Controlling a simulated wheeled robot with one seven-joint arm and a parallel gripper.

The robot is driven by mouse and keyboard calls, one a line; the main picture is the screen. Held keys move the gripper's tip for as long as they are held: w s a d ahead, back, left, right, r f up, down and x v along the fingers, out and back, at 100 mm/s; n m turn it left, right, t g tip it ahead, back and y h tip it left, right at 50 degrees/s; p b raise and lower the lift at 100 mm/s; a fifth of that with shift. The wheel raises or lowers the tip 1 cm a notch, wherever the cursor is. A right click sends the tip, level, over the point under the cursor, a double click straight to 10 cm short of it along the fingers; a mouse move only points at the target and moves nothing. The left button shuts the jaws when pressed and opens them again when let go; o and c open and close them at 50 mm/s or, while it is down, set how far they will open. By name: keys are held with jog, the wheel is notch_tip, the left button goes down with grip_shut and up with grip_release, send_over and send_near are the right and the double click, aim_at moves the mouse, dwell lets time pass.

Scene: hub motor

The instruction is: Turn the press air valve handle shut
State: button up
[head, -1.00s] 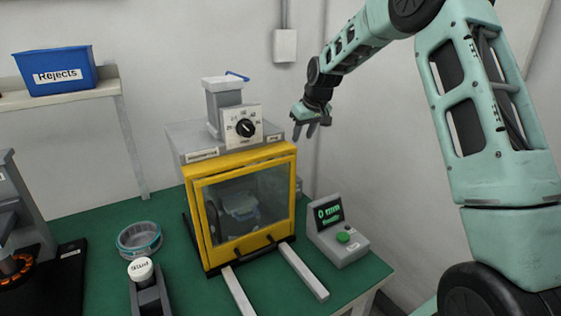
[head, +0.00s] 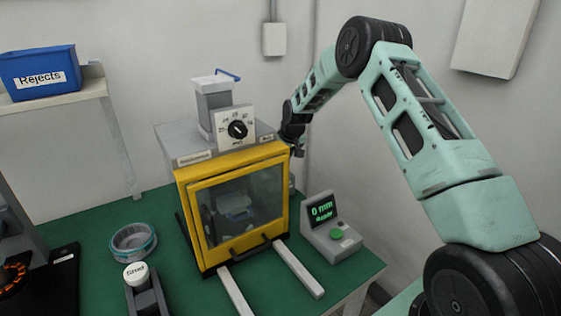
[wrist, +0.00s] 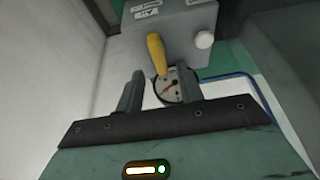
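The yellow valve handle (wrist: 157,54) sticks out of a grey box (wrist: 178,28) labelled "Air" in the wrist view. It hangs down the picture, slightly tilted. My gripper (wrist: 161,74) is open, with the handle's free end showing between its two fingers; I cannot tell whether they touch it. A round gauge (wrist: 178,87) with a red needle is partly covered by the right finger. In the head view my wrist (head: 293,132) is at the right rear side of the yellow press (head: 240,205). The handle is hidden there, and the fingers are mostly hidden.
A white knob (wrist: 204,40) sits beside the handle on the box. A blue hose (wrist: 258,92) runs nearby. A control box (head: 333,232) with a green button stands right of the press on the green bench (head: 85,225).

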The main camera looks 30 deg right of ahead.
jog(key=shift+x, duration=1.6)
grip_shut()
